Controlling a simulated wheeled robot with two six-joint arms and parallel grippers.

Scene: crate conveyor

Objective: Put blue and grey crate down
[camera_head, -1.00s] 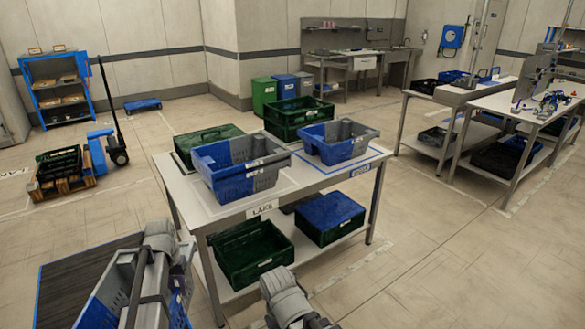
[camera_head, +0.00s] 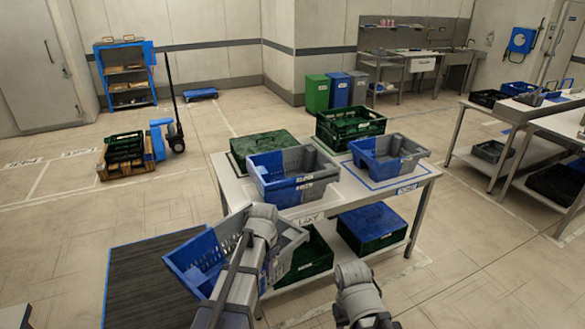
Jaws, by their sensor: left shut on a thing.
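My left gripper (camera_head: 262,232) is shut on a blue and grey crate (camera_head: 197,262), its fingertips partly hidden by the wrist. The crate is tilted, in front of the table's near left corner and beside the dark conveyor. Its blue end points left and its grey end right. My right arm shows at the bottom centre, with its gripper (camera_head: 358,298) seen from behind; its jaws are hidden. Two other blue and grey crates stand on the table (camera_head: 327,207), one near the front (camera_head: 277,185) and one at the right (camera_head: 375,163).
A dark conveyor (camera_head: 150,285) with a blue edge lies at lower left. The table also bears a green open crate (camera_head: 345,135) and a lidded green one (camera_head: 268,145). Its lower shelf holds a green crate (camera_head: 310,262) and a blue-lidded one (camera_head: 372,228).

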